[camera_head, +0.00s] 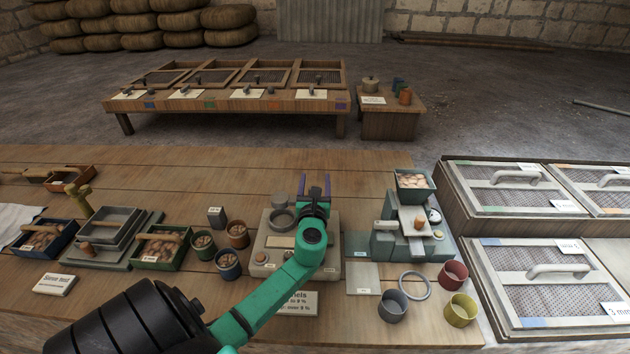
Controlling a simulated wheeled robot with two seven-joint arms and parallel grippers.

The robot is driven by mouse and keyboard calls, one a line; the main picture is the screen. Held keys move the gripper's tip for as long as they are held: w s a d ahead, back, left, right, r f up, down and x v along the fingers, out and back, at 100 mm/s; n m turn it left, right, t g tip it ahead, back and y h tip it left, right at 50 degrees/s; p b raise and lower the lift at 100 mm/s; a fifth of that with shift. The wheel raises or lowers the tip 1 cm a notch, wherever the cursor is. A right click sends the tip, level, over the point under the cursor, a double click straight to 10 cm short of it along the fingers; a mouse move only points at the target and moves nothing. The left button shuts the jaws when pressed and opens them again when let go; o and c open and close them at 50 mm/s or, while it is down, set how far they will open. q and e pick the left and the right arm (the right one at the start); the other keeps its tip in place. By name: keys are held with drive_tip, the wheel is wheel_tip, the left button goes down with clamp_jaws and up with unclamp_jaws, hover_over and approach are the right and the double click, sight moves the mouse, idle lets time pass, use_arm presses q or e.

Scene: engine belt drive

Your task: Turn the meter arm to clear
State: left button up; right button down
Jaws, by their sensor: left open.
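The meter is probably the beige box (262,258) at the middle of the bench. A dark round cup or ring (281,222) sits on its top, with a grey round piece (281,200) just behind it. My left gripper (314,186) is above the right part of the box, its two purple fingers apart and pointing away, with nothing seen between them. My teal left arm and wrist hide part of the box's top and front. I cannot make out the meter arm or which way it is turned. My right gripper is out of view.
A green machine (412,190) with a hopper of nuts stands right of the box. Several small pots (393,306) and a grey ring (415,286) lie in front of it. Small pots (228,262) and trays stand left. Mesh-topped boxes (530,280) fill the right side.

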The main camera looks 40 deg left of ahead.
use_arm(q)
clamp_jaws()
idle(1.4)
